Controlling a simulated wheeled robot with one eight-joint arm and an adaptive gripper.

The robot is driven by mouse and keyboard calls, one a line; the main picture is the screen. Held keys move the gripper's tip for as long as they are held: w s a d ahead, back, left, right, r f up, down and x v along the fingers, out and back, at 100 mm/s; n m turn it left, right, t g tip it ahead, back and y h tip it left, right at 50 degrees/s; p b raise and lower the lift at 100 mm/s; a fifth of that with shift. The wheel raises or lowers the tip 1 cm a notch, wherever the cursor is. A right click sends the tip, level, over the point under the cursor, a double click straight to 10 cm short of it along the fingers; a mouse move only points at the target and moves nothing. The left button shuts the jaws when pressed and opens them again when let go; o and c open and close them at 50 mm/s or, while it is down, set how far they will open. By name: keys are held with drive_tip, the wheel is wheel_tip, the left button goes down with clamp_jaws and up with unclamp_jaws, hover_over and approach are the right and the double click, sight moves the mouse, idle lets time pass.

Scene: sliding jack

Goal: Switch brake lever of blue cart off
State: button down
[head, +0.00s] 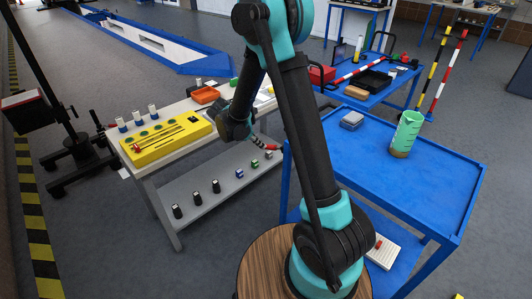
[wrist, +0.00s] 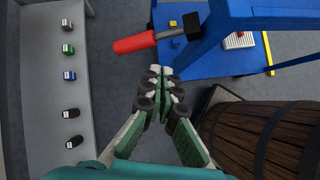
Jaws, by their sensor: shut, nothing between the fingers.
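The blue cart (head: 440,178) stands at the right in the head view, and its blue frame (wrist: 262,14) crosses the top of the wrist view. The red grip also shows small in the head view (head: 272,148), beside the fingertips. My gripper (wrist: 162,74) is shut and empty, its tips just below the red grip in the wrist view. A small gap shows between them. In the head view my gripper (head: 260,141) is partly hidden by my arm.
A grey-white workbench (head: 165,157) with a yellow board (head: 166,143) stands left of my gripper. Its lower shelf (wrist: 38,110) holds several small items. A green jug (head: 405,135) and a grey box (head: 352,120) stand on the cart. A wooden barrel-like surface (wrist: 262,138) is at right.

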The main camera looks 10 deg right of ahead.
sight(276, 148)
drive_tip(key=a+f+n+h, duration=0.2)
drive_tip(key=a+f+n, duration=0.3)
drive_tip(key=shift+w+n+h, duration=0.25)
drive_tip(key=shift+n+h, duration=0.15)
drive_tip(key=x, duration=1)
drive_tip(key=w+r, duration=0.2)
drive_tip(key=r, duration=0.1)
drive_tip(key=shift+d, duration=0.2)
drive_tip(key=shift+w+r, duration=0.1)
